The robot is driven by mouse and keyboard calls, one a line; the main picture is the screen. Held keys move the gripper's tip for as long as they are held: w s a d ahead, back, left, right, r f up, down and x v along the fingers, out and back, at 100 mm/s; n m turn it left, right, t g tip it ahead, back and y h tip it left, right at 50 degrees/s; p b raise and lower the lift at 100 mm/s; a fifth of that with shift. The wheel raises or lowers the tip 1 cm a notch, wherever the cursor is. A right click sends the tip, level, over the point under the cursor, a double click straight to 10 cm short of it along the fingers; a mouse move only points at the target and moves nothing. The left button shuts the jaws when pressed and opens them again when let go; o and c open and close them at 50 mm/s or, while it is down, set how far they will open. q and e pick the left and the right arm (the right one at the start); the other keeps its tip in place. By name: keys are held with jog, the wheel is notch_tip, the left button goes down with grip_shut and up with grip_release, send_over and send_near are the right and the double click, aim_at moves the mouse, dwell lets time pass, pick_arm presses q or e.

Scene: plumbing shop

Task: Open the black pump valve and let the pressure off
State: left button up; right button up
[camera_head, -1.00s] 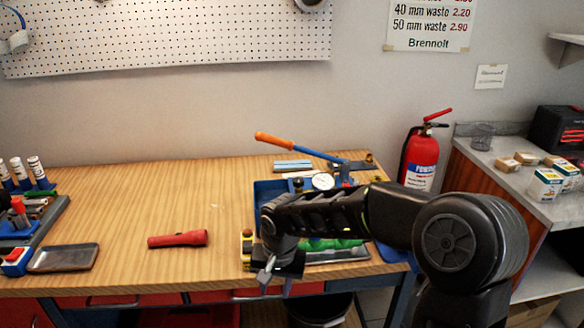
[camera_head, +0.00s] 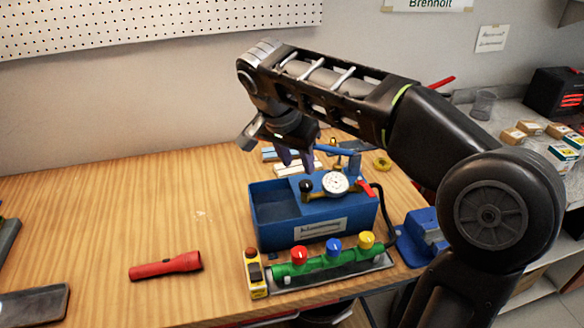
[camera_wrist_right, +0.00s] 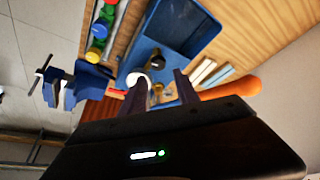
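The blue test pump (camera_head: 275,239) stands on the bench, its open tank at the left. On top are a white round gauge (camera_head: 335,184), a black valve knob (camera_head: 306,186) left of it and a red lever (camera_head: 366,190) right of it. My right gripper (camera_head: 296,158) hangs above and behind the black knob, fingers pointing down, empty. In the right wrist view its fingers (camera_wrist_right: 161,88) are apart, with the black knob (camera_wrist_right: 157,61) beyond them, not touched. The pump handle's orange grip (camera_wrist_right: 230,88) shows there beside the fingers; my arm hides it in the head view. My left gripper is not seen.
A blue vise (camera_head: 425,236) is at the right. A red flashlight (camera_head: 166,265) lies left. Bench between flashlight and tank is clear.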

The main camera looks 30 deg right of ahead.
aim_at(305, 184)
jog(key=b+x, duration=0.6)
jog(key=shift+s+f+b, duration=0.15)
jog(key=shift+f+b, duration=0.25)
jog(key=shift+d+f+b, duration=0.3)
jog(key=shift+f, duration=0.1)
jog(key=shift+c, duration=0.5)
grip_shut()
